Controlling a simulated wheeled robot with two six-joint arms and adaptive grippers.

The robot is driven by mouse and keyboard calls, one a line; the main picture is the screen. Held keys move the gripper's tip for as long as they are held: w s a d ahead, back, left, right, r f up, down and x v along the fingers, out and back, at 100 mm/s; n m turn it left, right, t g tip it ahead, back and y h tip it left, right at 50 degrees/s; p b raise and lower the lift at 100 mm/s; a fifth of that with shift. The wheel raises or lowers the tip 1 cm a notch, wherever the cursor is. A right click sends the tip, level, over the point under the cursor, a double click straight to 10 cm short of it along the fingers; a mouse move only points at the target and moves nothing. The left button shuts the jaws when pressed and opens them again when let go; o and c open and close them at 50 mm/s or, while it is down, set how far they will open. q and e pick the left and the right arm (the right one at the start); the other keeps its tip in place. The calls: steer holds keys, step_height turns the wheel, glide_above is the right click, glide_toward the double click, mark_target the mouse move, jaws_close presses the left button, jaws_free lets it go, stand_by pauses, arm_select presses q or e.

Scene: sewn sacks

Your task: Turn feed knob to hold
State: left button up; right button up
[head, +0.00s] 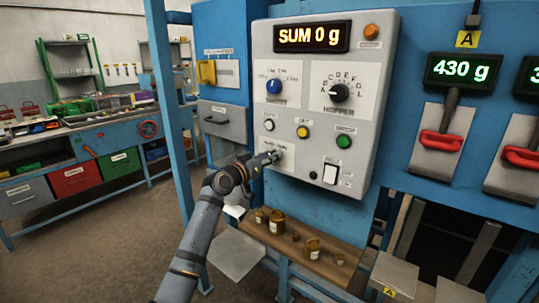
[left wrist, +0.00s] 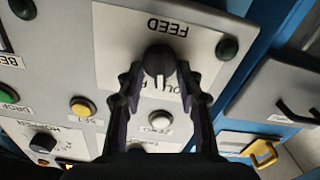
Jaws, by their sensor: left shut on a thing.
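The feed knob (left wrist: 158,62) is a small dark knob with a pale pointer line, on a white plate marked FEED in the left wrist view, where the lettering is upside down. The pointer line runs toward the bottom of that picture. The lettering below the knob is partly hidden by my fingers, so I cannot read the position. My left gripper (left wrist: 158,80) is shut on the knob, one finger on each side. In the head view my left gripper (head: 272,157) is at the lower left of the grey control panel (head: 300,185) and covers the knob. My right gripper is not in view.
The panel bears a SUM 0 g display (head: 312,37), a blue knob (head: 274,86), a hopper knob (head: 339,92), a yellow button (head: 303,132), a green button (head: 344,142) and a white rocker switch (head: 330,173). Below is a wooden shelf (head: 325,270) with several brown jars.

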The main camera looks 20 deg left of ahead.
arm_select(q)
steer(key=shift+f+n+p, duration=0.1)
steer(key=shift+n+p, duration=0.45)
steer(key=shift+n, duration=0.95)
steer(key=o, duration=1.2)
steer(key=shift+a, duration=0.1)
steer(key=v, duration=1.2)
